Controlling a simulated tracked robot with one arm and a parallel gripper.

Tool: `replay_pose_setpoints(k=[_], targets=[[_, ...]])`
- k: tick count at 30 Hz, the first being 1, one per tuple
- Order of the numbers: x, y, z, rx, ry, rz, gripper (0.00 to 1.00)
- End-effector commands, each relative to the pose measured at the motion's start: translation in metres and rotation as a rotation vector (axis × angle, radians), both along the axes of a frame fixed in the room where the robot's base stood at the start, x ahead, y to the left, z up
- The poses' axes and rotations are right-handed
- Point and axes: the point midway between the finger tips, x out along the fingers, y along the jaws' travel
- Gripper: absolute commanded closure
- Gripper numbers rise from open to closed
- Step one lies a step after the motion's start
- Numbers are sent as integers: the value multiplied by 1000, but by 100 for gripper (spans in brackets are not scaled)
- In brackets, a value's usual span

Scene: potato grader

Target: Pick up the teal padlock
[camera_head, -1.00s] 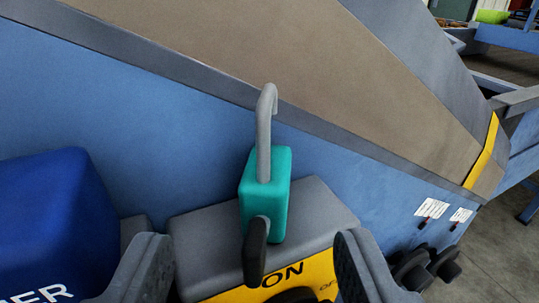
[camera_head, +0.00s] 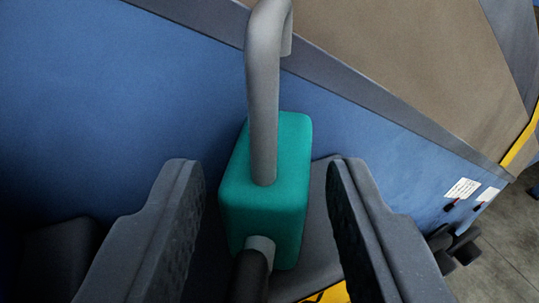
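The teal padlock (camera_head: 272,190) stands upright in the middle of the view, on top of a grey box (camera_head: 318,262) with a yellow front. Its grey shackle (camera_head: 263,95) rises from the body and hooks over at the top, apparently open. A dark key-like piece (camera_head: 250,275) sticks out of its near face. My gripper (camera_head: 268,205) is open, with one dark finger on each side of the padlock body. A gap shows on both sides, and nothing is held. The padlock's far side and part of its base are hidden.
A blue machine panel (camera_head: 120,110) stands behind the padlock, with a grey edge and a brown sloping surface (camera_head: 430,70) above it. White labels (camera_head: 462,188) and dark knobs (camera_head: 458,248) are at the right. Bare floor (camera_head: 505,245) shows at the lower right.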

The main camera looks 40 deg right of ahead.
Motion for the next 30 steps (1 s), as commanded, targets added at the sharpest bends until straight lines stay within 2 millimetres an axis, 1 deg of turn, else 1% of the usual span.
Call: replay_pose_setpoints(k=[1,2,3,4,16,20,27,30], targets=[[0,0,0,0,0,0,76],[0,0,0,0,0,0,85],[0,0,0,0,0,0,96],[0,0,0,0,0,0,99],[0,0,3,-1,-1,1,100],[0,0,12,-2,-2,0,100],[0,0,40,0,-3,1,100],[-11,0,37,-1,1,1,100]])
